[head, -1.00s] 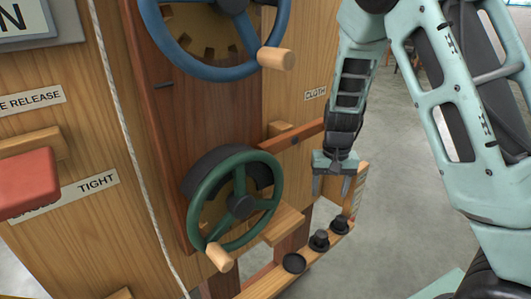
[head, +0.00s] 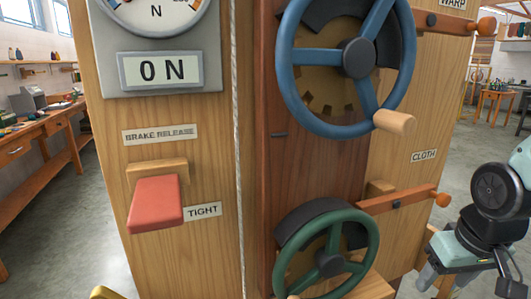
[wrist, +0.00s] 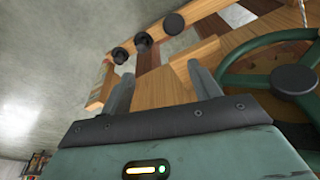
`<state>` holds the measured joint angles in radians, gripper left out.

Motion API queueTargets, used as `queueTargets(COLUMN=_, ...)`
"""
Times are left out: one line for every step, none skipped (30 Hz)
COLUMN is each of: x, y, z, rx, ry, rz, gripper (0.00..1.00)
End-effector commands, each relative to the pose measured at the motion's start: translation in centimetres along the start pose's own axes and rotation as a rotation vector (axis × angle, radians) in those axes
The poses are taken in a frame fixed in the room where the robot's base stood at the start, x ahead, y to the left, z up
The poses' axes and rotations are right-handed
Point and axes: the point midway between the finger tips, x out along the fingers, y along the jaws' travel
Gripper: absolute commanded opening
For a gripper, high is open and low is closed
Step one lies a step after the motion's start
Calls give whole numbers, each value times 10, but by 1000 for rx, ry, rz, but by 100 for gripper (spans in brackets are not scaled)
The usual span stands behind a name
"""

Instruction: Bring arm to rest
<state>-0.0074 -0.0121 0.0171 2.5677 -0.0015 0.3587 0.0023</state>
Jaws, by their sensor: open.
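My gripper (head: 440,280) is at the lower right in the head view, pale green, its fingers pointing down beside the loom post's right side. In the wrist view my gripper (wrist: 162,88) shows two grey fingers spread apart with nothing between them. The green handwheel (head: 330,262) is to the left of my gripper in the head view and apart from it. The green handwheel also shows at the right in the wrist view (wrist: 260,82).
A blue handwheel (head: 357,58) with a wooden knob is above the green one. A red brake lever (head: 157,204) sticks out at left. A wooden lever with an orange knob (head: 441,199) projects above my gripper. Open floor lies right of the post.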

Motion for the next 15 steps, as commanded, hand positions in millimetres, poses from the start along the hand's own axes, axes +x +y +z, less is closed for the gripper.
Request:
queueTargets(x=-18, y=-17, z=-3, rx=-45, ry=-9, rz=-15, gripper=62)
queueTargets(x=-23, y=-25, z=-2, rx=-66, ry=-17, rz=-23, gripper=62)
queueTargets(x=-30, y=-36, z=0, rx=-95, ry=-26, rz=-32, gripper=62)
queueTargets(x=-36, y=-44, z=2, rx=-118, ry=-33, rz=-38, gripper=62)
queueTargets(x=-41, y=-52, z=4, rx=-141, ry=-42, rz=-45, gripper=62)
queueTargets(x=-49, y=-63, z=7, rx=-175, ry=-51, rz=-53, gripper=62)
queueTargets(x=-55, y=-71, z=10, rx=-199, ry=-60, rz=-60, gripper=62)
queueTargets(x=-63, y=-80, z=13, rx=-226, ry=-68, rz=-67, gripper=62)
queueTargets(x=-72, y=-92, z=18, rx=-264, ry=-79, rz=-75, gripper=62)
queueTargets(x=-80, y=-100, z=22, rx=-293, ry=-89, rz=-81, gripper=62)
queueTargets(x=-88, y=-109, z=27, rx=-325, ry=-98, rz=-87, gripper=62)
queueTargets(x=-99, y=-121, z=34, rx=-367, ry=-112, rz=-95, gripper=62)
queueTargets(x=-107, y=-129, z=39, rx=-398, ry=-122, rz=-100, gripper=62)
queueTargets(x=-116, y=-138, z=46, rx=-433, ry=-133, rz=-105, gripper=62)
queueTargets(x=-127, y=-148, z=54, rx=-477, ry=-146, rz=-110, gripper=62)
